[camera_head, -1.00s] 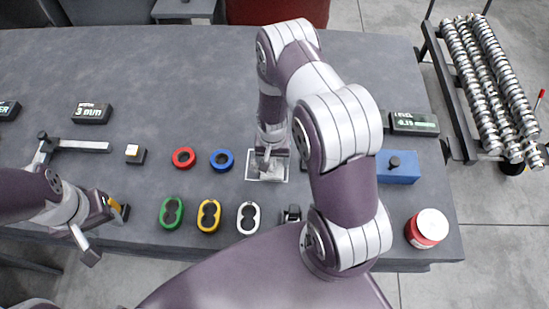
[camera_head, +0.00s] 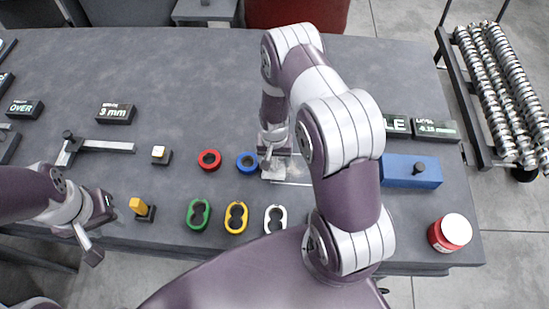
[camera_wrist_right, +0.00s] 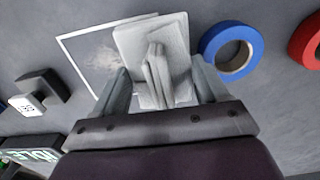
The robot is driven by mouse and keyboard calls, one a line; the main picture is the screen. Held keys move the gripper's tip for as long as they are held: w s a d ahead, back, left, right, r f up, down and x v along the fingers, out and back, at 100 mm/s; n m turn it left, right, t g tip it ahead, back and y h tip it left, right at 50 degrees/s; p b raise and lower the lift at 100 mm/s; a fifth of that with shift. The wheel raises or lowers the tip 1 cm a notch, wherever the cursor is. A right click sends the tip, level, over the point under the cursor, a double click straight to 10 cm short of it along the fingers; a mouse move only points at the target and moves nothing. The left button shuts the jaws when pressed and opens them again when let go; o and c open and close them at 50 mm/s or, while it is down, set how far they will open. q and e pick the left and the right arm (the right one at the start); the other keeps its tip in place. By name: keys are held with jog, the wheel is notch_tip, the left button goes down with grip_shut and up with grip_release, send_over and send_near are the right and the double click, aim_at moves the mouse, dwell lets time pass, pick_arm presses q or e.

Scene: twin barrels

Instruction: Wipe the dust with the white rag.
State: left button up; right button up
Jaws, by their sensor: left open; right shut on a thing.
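The white rag (camera_wrist_right: 172,38) is a pale pad with an upright grip. My right gripper (camera_wrist_right: 157,85) is shut on this grip. In the head view, the rag (camera_head: 273,173) is low over the left part of a white-outlined square (camera_head: 300,184), beside the blue ring; whether it touches the table is unclear. In the right wrist view, greyish dust (camera_wrist_right: 98,50) shows inside the outline, left of the rag. The rag and fingers hide part of the square. My left gripper (camera_head: 104,230) is open and empty at the table's front left, beside a yellow-topped block.
A blue ring (camera_head: 247,153) and a red ring (camera_head: 209,153) lie left of the rag. Green, yellow and white double-ring pieces (camera_head: 275,212) lie in front. A blue box (camera_head: 410,171) and a red jar (camera_head: 450,233) stand right. The back of the table is clear.

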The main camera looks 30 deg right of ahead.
jog(key=shift+s+d+r+p, duration=0.15)
jog(key=shift+r+p, duration=0.15)
jog(key=shift+r, duration=0.25)
jog(key=shift+d+r+p, duration=0.1)
jog(key=shift+r+p, duration=0.15)
jog(key=shift+r, duration=0.3)
jog(key=shift+r+p, duration=0.3)
jog(key=shift+r, duration=0.1)
notch_tip(320, 180, up, 2)
jog(key=shift+a+r+p, duration=0.1)
jog(key=shift+a+p, duration=0.05)
jog(key=shift+p, duration=0.7)
jog(key=shift+r, duration=0.45)
pick_arm(q)
jog(key=r, duration=0.2)
jog(key=s+r, duration=0.1)
jog(key=r, duration=0.1)
jog(key=shift+r, duration=0.35)
pick_arm(e)
jog(key=shift+f, duration=0.1)
